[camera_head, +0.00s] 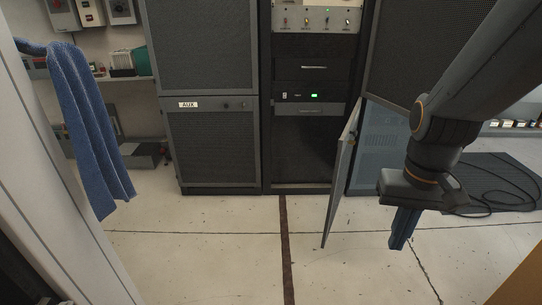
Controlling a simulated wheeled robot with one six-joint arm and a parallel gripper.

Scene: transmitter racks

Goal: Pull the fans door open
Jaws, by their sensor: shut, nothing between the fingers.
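A narrow low door (343,175) stands swung out from the racks, seen nearly edge-on, its free edge towards me. No fans label is readable, so I cannot tell for sure that it is the fans door. To its left is the dark open lower bay (303,150) of the middle rack; to its right is a bluish panel (378,150). My gripper (400,243), with blue fingers, points down to the right of the door. It is shut and empty, and a gap shows between it and the door.
A blue cloth (88,130) hangs at the left by a pale frame. A black mat (505,185) with a cable lies at right. The floor (220,255) in front is clear.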

